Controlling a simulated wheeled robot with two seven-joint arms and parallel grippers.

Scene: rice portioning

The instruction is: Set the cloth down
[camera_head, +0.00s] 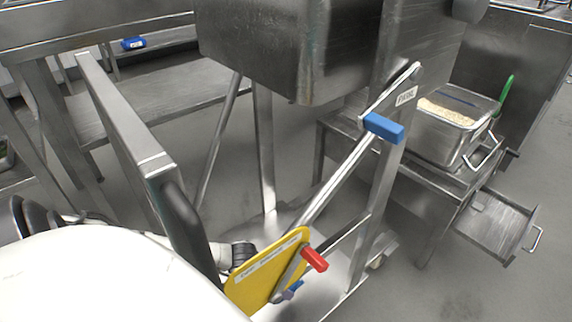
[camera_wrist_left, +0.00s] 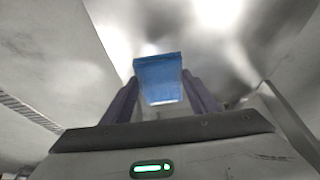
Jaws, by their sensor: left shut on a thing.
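The blue cloth (camera_wrist_left: 157,75) is a compact folded block in the left wrist view. My left gripper (camera_wrist_left: 161,92) is shut on it, with a dark finger on each side. In the head view, a small bit of blue (camera_head: 297,286) and a purplish tip show beside the lower right edge of a yellow plate. They look like the cloth and a fingertip, but most of the gripper is hidden there. I cannot tell whether the cloth touches any surface. My right gripper is not in view.
The yellow plate (camera_head: 262,273) with a red handle (camera_head: 314,259) stands close to my left arm. A steel hopper (camera_head: 300,50) and a lever with a blue grip (camera_head: 384,127) are above. A rice pan (camera_head: 447,140) sits at right. A blue item (camera_head: 133,43) lies on the back-left shelf.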

